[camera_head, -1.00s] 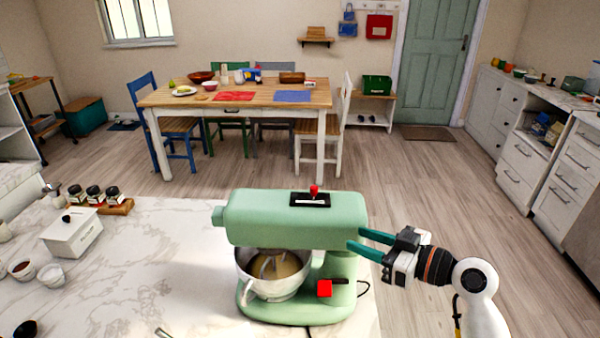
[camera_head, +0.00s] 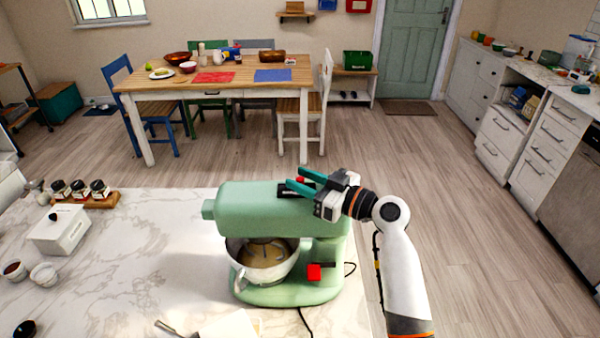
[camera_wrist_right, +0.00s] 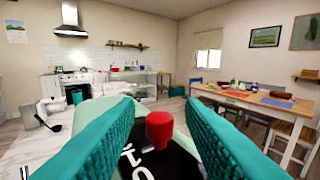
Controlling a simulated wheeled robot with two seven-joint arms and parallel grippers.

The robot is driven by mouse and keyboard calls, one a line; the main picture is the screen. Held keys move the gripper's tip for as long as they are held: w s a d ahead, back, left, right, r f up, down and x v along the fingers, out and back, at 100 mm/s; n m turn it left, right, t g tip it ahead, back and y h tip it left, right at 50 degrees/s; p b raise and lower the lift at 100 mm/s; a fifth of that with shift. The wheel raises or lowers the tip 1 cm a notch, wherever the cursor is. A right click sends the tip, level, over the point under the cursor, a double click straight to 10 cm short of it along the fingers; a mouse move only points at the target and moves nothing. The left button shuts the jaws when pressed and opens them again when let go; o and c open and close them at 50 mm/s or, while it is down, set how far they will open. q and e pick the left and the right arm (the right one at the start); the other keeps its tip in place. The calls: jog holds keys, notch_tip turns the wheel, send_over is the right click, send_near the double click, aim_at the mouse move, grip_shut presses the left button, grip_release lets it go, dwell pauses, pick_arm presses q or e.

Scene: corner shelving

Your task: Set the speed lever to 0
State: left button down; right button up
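The mint-green stand mixer (camera_head: 265,209) stands on the marble counter. The red knob of its speed lever (camera_head: 300,180) shows partly between my right gripper's fingers on the mixer's top. In the right wrist view the red knob (camera_wrist_right: 160,128) stands above a black plate (camera_wrist_right: 155,163) with white markings, only partly visible. My right gripper (camera_head: 294,185) has its teal fingers apart, one on each side of the knob, with gaps visible in the wrist view. My left gripper is not in view.
A steel bowl (camera_head: 262,266) sits under the mixer head. A red switch (camera_head: 314,272) is low on the mixer's stand. A white lidded box (camera_head: 62,230) and spice jars (camera_head: 80,190) stand at left. The counter (camera_head: 140,260) between is mostly clear.

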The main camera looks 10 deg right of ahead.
jog(key=shift+w+a, duration=0.3)
jog(key=shift+a, duration=0.05)
grip_shut()
jog(key=shift+s+d+f+b, duration=0.1)
jog(key=shift+d+f+b, duration=0.15)
jog(key=shift+d+b, duration=0.65)
jog(key=shift+r+b, duration=0.1)
jog(key=shift+b, duration=0.3)
jog(key=shift+r, duration=0.15)
jog(key=shift+c, duration=0.9)
grip_release()
jog(key=shift+o, duration=0.9)
jog(key=shift+s+d, duration=0.15)
jog(key=shift+d, duration=0.05)
